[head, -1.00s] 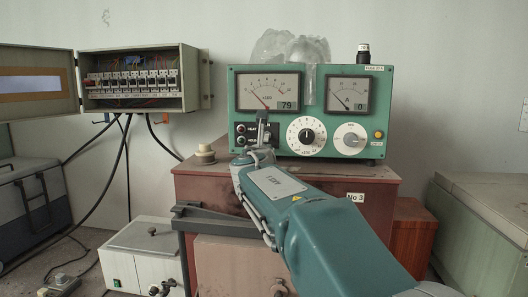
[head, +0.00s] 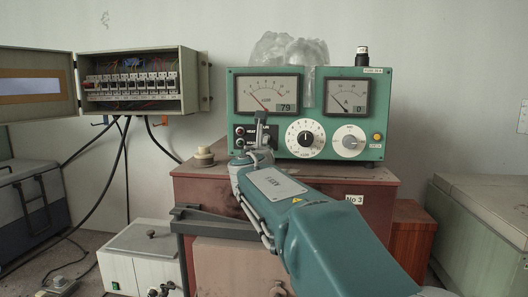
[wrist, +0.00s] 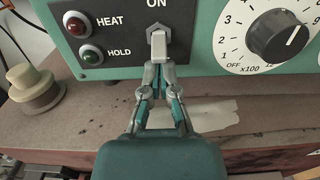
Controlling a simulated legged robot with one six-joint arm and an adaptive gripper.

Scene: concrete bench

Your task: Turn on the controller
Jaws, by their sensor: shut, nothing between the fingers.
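The controller (head: 365,108) is a green box with two needle gauges, standing on a brown cabinet; its left display reads 79. In the wrist view, its grey toggle switch (wrist: 157,42) sits in a hexagonal collar under the word ON. A red HEAT lamp (wrist: 76,25) and a dark green HOLD lamp (wrist: 90,54) are left of it. My gripper (wrist: 159,70) is shut and empty, its fingertips right at the switch's lower end; I cannot tell if they touch. In the head view, my gripper (head: 261,124) covers part of the switch panel.
A large white dial (wrist: 277,38) is right of the switch. A cream knob-shaped object (wrist: 34,88) sits on the cabinet top (wrist: 265,118) at the left. An open breaker box (head: 195,80) hangs on the wall, and a clear plastic bag (head: 285,48) lies atop the controller.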

